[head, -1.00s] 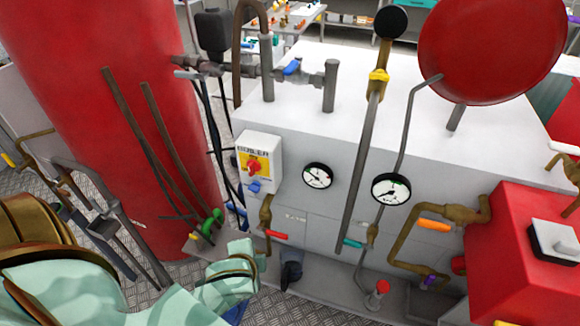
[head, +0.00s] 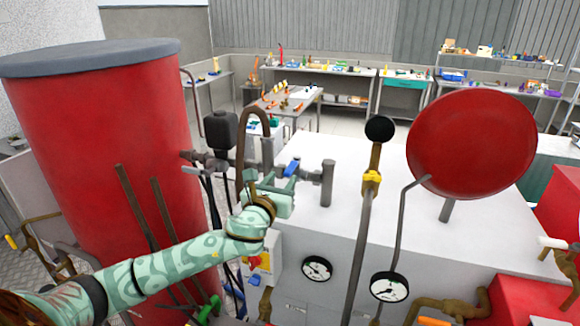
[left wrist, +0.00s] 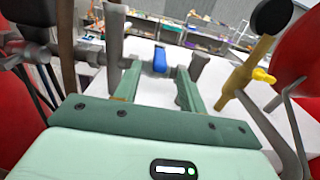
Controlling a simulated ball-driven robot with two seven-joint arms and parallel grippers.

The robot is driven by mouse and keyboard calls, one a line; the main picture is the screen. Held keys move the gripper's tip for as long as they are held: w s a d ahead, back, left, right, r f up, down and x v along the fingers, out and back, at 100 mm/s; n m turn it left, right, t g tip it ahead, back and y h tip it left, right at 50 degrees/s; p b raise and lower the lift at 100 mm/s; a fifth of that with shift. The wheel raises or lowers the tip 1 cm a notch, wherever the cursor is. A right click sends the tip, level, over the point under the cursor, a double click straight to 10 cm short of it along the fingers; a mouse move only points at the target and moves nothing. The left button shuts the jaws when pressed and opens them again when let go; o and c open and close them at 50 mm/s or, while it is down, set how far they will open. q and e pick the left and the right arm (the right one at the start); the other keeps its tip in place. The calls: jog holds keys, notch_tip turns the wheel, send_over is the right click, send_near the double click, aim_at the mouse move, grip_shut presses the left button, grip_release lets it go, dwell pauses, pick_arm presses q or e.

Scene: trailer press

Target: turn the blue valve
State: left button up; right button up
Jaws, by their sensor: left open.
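The blue valve (head: 292,168) is a small blue handle on a grey horizontal pipe above the white cabinet top. It also shows in the left wrist view (left wrist: 160,60), between and beyond my finger tips. My left gripper (head: 285,185) is open and empty, just in front of and below the blue handle in the head view. In the left wrist view its two green fingers (left wrist: 160,75) spread on either side of the handle. Whether a finger touches it I cannot tell. My right gripper is not in view.
A grey upright pipe (head: 327,184) stands right of the valve, and a brown curved hose (head: 240,140) rises at its left. A lever with a yellow part (head: 371,182) and a red disc (head: 470,145) stand farther right. A red tank (head: 100,150) is at left.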

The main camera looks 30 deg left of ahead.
aim_at(295, 160)
pick_arm(q)
jog(key=x, duration=0.7)
jog(key=shift+w, duration=0.15)
grip_shut()
